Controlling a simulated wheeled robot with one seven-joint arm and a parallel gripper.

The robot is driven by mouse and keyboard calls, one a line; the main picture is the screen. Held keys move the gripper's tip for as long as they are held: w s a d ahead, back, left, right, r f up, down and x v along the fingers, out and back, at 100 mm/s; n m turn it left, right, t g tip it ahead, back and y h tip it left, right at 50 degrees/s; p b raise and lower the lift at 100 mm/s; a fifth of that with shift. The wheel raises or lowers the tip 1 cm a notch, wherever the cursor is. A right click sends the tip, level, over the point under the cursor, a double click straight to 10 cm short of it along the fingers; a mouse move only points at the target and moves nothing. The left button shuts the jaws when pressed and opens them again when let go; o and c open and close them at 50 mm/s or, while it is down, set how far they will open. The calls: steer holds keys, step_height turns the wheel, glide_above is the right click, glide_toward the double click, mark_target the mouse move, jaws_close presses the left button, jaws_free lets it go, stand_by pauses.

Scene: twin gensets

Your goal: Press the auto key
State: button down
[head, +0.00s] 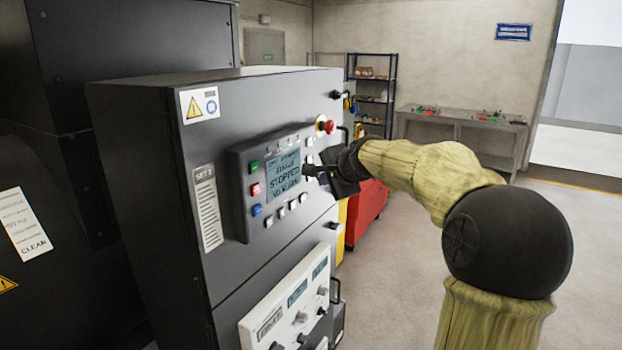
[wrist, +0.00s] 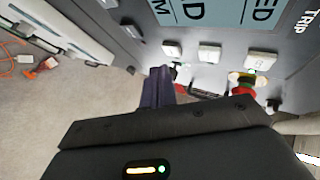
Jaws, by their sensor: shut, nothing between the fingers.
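The control panel (head: 239,181) is on the front of a dark cabinet. Its screen (head: 284,176) reads STOPPED. Green, red and blue keys line its left side; the blue key (head: 257,210) is lowest. Pale keys sit right of and below the screen; labels are too small to read, so I cannot tell which is the auto key. My gripper (head: 308,171) is shut and empty, its tips at the screen's right edge, by the right column of keys. In the wrist view, the shut fingers (wrist: 161,76) point near a pale key (wrist: 172,48); contact is unclear.
A red mushroom button (head: 329,127) sticks out above and right of the panel. Below is a white meter panel (head: 287,312) with knobs. A red cabinet (head: 368,214) and a workbench (head: 468,129) stand behind. The floor to the right is clear.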

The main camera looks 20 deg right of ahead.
steer(key=shift+w+a, duration=0.3)
steer(key=shift+w+a+p, duration=0.3)
steer(key=shift+w+p, duration=0.05)
steer(key=shift+p, duration=0.25)
stand_by(0.9)
steer(key=shift+d, duration=0.1)
steer(key=shift+s+d+b, duration=0.5)
steer(key=shift+s+b, duration=0.2)
steer(key=shift+b, duration=0.15)
steer(key=s+d+b, duration=0.1)
steer(key=s+b, duration=0.1)
steer(key=s+d+b, duration=0.2)
steer(key=b, duration=0.1)
steer(key=shift+s+d, duration=0.3)
steer(key=shift+s, duration=0.05)
